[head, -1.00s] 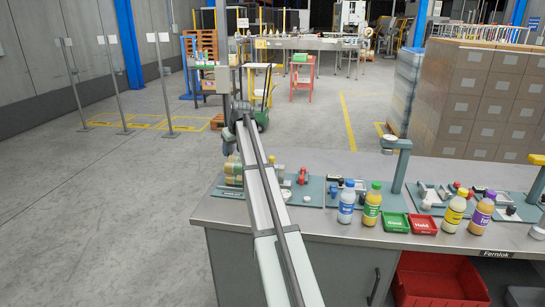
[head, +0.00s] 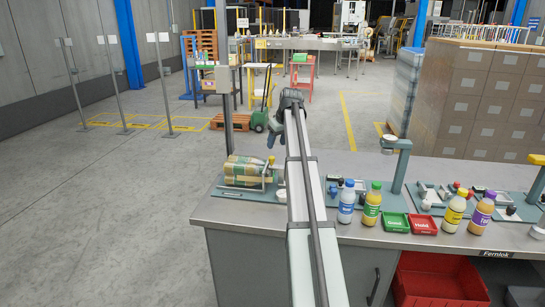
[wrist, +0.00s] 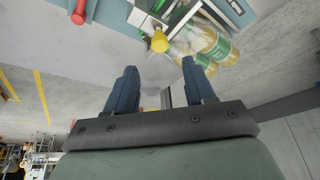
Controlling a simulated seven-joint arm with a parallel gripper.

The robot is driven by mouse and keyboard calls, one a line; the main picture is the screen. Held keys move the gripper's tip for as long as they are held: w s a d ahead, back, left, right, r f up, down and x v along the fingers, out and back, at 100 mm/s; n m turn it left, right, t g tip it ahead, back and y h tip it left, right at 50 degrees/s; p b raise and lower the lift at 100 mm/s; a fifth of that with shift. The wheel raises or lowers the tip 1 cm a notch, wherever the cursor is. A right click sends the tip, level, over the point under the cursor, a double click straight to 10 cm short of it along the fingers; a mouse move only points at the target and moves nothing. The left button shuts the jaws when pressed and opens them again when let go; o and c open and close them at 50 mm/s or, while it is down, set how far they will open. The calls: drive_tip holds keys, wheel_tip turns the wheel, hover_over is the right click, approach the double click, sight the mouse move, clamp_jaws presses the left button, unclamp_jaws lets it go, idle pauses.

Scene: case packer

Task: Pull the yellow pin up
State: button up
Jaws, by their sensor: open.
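The yellow pin (wrist: 160,41) shows in the wrist view as a round yellow knob, beyond and roughly between my fingertips. In the head view the yellow pin (head: 271,160) stands at the right end of a fixture holding bottles. My gripper (wrist: 160,82) is open and empty, its two blue-grey fingers apart, and does not touch the pin. In the head view my gripper (head: 272,138) hangs in the air above the fixture's right end.
The bottles (wrist: 215,42) lie on their sides beside the pin. A red knob (wrist: 79,13) is left of it in the wrist view. Upright bottles (head: 347,203) and green and red trays (head: 396,223) stand on the bench (head: 250,211) to the right.

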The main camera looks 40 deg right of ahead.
sight(272, 157)
drive_tip(key=x, duration=0.8)
drive_tip(key=shift+w+f, duration=0.15)
drive_tip(key=shift+f, duration=0.1)
drive_tip(key=shift+c, duration=0.2)
clamp_jaws()
